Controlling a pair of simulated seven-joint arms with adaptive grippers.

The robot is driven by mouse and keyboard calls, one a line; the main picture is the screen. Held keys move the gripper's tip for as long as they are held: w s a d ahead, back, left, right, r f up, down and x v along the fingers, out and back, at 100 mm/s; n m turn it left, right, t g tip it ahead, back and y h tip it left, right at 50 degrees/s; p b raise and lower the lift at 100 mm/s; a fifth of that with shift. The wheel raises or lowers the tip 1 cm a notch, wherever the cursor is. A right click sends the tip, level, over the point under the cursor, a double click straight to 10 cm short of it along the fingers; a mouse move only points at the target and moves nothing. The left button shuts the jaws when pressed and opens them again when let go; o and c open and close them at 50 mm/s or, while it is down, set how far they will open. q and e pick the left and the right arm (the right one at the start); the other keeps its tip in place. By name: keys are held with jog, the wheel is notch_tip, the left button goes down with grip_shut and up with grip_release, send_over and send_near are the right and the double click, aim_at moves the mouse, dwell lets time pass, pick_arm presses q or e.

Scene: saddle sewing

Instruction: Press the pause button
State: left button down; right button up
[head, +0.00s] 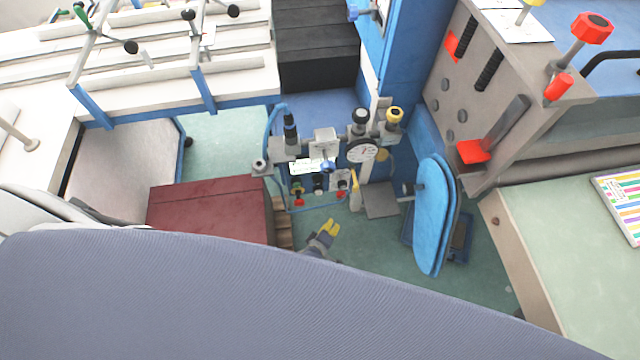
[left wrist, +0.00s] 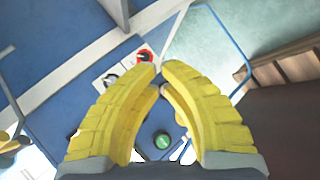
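My left gripper (left wrist: 160,68) has yellow ribbed fingers, and their tips meet with nothing visible between them. In the head view its yellow fingertips (head: 329,229) show on the near side of the control unit. In the left wrist view a red button (left wrist: 145,55) on a white plate lies just beyond the fingertips. A black knob (left wrist: 111,78) is on the plate to its left. A green button (left wrist: 162,141) shows between the fingers. I cannot read which one is the pause button. My right gripper is not in view.
A dark red box (head: 205,208) with wooden slats stands left of the gripper. A pressure gauge (head: 362,151) and black and yellow knobs top the control unit. A blue padded board (head: 433,215) stands to the right. A large grey-blue surface (head: 220,300) covers the foreground.

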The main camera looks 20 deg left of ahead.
aim_at(318, 182)
pick_arm(q)
jog(key=shift+w+a+r+n+t+y, duration=0.3)
jog(key=shift+w+r+n, duration=0.2)
jog(key=shift+n, duration=0.5)
jog(key=shift+w+a+r+n+t+y, duration=0.25)
jog(key=shift+w+a+r+n, duration=0.15)
jog(key=shift+r+n, duration=0.45)
jog(key=shift+w+a+r+n+t+y, duration=0.25)
jog(key=shift+w+a+r+n, duration=0.15)
jog(key=shift+n, duration=0.75)
jog(key=shift+w+f, duration=0.1)
jog(key=shift+w, duration=0.1)
jog(key=w+a, duration=0.3)
jog(key=w, duration=0.4)
jog(key=shift+w+a, duration=0.3)
jog(key=shift+a, duration=0.05)
jog(key=c, duration=2.1)
grip_release()
jog(key=shift+w+a, duration=0.5)
jog(key=shift+w, duration=0.4)
grip_shut()
jog(key=shift+s+d, duration=0.45)
jog(key=shift+s, duration=0.45)
